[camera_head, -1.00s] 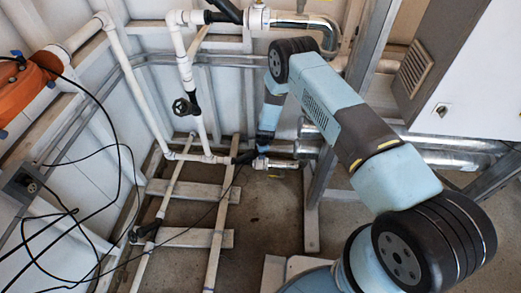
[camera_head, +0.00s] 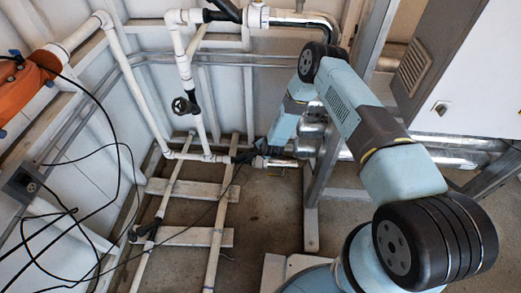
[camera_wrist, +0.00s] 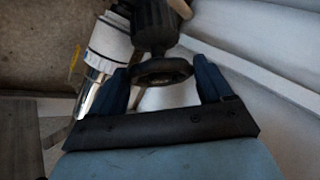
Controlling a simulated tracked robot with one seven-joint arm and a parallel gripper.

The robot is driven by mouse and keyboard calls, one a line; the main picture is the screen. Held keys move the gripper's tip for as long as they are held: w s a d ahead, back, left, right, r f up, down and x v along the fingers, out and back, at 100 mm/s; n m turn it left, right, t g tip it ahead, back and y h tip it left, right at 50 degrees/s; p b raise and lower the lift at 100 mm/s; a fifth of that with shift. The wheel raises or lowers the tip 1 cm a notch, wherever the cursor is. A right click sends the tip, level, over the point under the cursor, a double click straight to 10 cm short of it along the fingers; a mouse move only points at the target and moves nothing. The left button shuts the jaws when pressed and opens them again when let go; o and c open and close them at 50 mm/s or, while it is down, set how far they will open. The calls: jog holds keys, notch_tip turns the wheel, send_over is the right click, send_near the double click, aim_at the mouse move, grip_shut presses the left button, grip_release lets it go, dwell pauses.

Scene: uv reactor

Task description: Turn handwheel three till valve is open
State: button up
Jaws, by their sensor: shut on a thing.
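A black handwheel (camera_wrist: 163,72) sits on a dark valve body (camera_wrist: 155,25) joined to a white pipe fitting (camera_wrist: 108,40) in the wrist view. My gripper (camera_wrist: 162,80) has its two blue fingers on either side of the wheel's rim and is shut on it. In the head view my gripper (camera_head: 260,150) is low at the back, at the valve on the lower white pipe near the floor. The arm hides most of this wheel there. No number marking is readable on it.
Another black handwheel (camera_head: 182,107) is on the white pipe to the left, and a black valve (camera_head: 148,230) is on a floor-level pipe. A metal frame post (camera_head: 322,175) stands close right of my arm. Loose black cables (camera_head: 118,175) hang at left.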

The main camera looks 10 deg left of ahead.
jog(key=shift+d, duration=0.2)
jog(key=o, duration=0.7)
jog(key=shift+f, duration=0.1)
jog(key=shift+o, duration=1.3)
jog(key=shift+a, duration=0.1)
